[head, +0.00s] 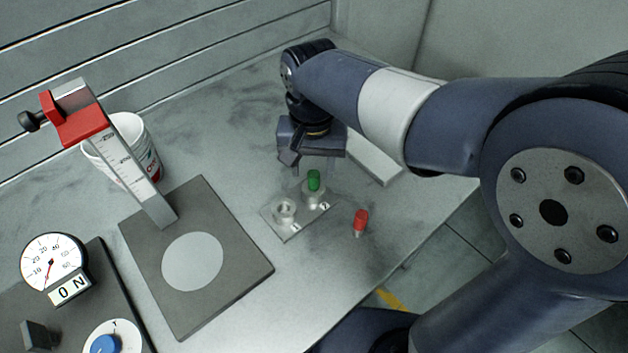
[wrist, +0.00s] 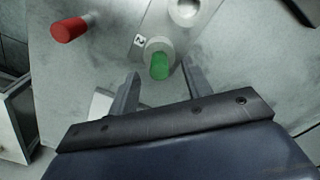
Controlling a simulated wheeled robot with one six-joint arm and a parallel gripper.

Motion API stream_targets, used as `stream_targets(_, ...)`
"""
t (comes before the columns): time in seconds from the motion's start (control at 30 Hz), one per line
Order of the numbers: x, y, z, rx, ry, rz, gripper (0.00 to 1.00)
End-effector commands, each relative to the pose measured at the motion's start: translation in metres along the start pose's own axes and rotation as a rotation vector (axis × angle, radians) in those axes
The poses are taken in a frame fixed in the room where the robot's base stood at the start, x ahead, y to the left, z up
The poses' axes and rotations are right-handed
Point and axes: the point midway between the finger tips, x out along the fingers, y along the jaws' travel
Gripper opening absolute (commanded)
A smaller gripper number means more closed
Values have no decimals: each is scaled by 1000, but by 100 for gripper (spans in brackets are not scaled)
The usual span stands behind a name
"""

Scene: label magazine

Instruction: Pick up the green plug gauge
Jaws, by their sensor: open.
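The green plug gauge (head: 314,181) stands upright in the socket marked 2 of a small grey holder plate (head: 270,216). In the wrist view the green plug gauge (wrist: 160,66) shows just beyond the fingertips, between their lines. My gripper (head: 302,165) is open and empty, close behind the green gauge in the head view. In the wrist view my gripper (wrist: 158,75) has its two fingers apart, one on each side of the green gauge. I cannot tell whether either finger touches it. The gauge's lower part is hidden in its socket.
A red plug gauge (head: 361,222) stands on the table right of the holder, near the edge. The socket marked 1 (head: 285,210) is empty. A grey plate with a height stand (head: 160,270), a white cup (head: 140,145) and a dial gauge (head: 52,262) are at left.

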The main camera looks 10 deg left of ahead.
Motion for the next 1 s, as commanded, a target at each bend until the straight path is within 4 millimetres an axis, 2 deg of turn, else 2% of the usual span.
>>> stream_targets(0.1, 19, 3, -3, 0, -3, 2, 47)
stream_targets(0.2, 29, 3, -2, 0, -2, 2, 47)
stream_targets(0.47, 33, 2, -3, 0, 1, 0, 47)
stream_targets(1.0, 32, 2, -3, 0, 0, 0, 4)
